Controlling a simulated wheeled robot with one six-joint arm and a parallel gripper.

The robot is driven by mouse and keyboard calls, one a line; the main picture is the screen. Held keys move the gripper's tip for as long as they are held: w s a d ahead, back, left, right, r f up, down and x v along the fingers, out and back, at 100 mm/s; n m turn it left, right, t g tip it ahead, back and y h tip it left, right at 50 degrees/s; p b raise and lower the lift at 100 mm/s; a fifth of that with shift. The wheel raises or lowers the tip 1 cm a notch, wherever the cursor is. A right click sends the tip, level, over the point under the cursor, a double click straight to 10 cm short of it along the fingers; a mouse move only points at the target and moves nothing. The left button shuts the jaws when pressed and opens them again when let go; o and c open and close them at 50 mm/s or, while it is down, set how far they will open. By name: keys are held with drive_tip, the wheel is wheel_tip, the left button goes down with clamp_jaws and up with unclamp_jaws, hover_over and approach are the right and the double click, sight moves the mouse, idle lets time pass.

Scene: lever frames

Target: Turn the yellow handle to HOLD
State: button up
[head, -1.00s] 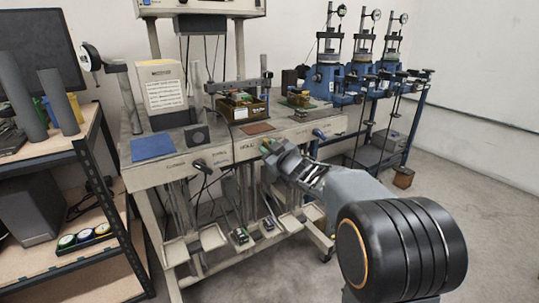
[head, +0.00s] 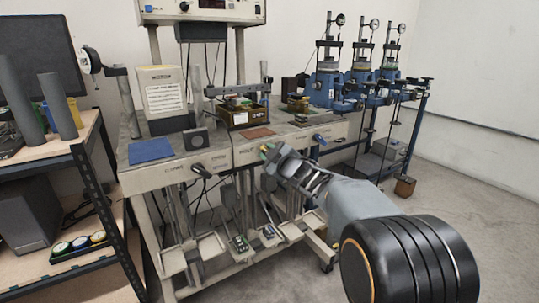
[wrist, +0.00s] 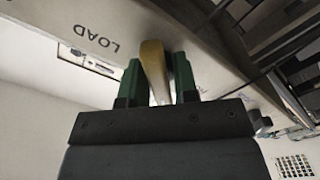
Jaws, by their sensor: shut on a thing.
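The yellow handle (wrist: 153,68) stands between the green fingers of my gripper (wrist: 157,84) in the wrist view. The fingers are shut on it, one on each side. The word LOAD (wrist: 97,39) is on the pale panel to the left of the handle, upside down in this view. I cannot read a HOLD mark. In the head view my gripper (head: 267,152) is at the bench's front panel (head: 226,160), and it mostly hides the handle there.
A black handle (head: 199,169) and a blue handle (head: 319,138) sit on the same panel, left and right of my gripper. A blue mat (head: 151,150) and a brown box (head: 241,117) are on the bench top. Pale trays (head: 211,246) stick out below. Open floor lies to the right.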

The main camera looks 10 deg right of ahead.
drive_tip(key=o, duration=0.7)
drive_tip(key=shift+p+v, duration=1.3)
drive_tip(key=shift+v, duration=5.6)
drive_tip(key=shift+a, duration=0.1)
